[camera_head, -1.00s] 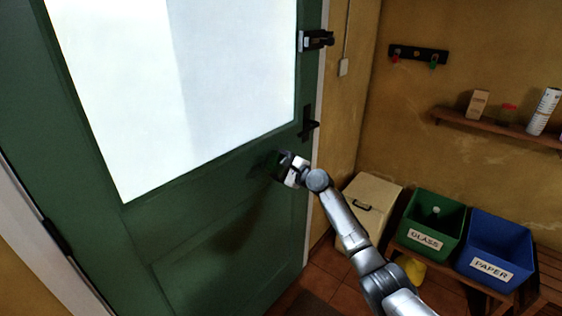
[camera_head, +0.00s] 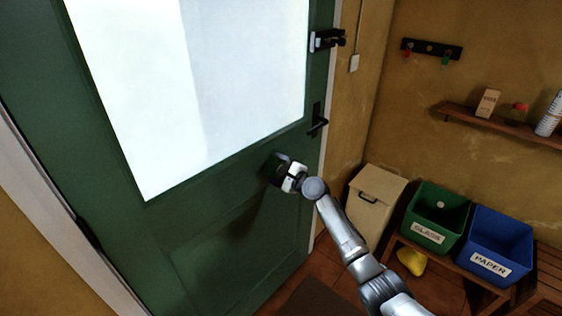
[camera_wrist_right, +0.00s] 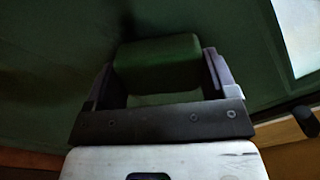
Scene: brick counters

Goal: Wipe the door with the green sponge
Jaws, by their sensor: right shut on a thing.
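A dark green door (camera_head: 225,240) with a large bright glass pane (camera_head: 200,80) fills the left and middle of the head view. My right gripper (camera_head: 280,166) is at the door's surface, below the pane and left of the black handle. In the right wrist view, my right gripper (camera_wrist_right: 165,80) is shut on the green sponge (camera_wrist_right: 158,64), which sits between its two fingers and faces the door. Whether the sponge touches the door is hard to tell in the dim light. My left gripper is not in view.
A black door handle (camera_head: 317,121) and a black lock (camera_head: 326,39) stand out near the door's right edge. On the right are a cream bin (camera_head: 372,200), a green glass bin (camera_head: 435,215), a blue paper bin (camera_head: 496,245) and a wall shelf (camera_head: 500,126).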

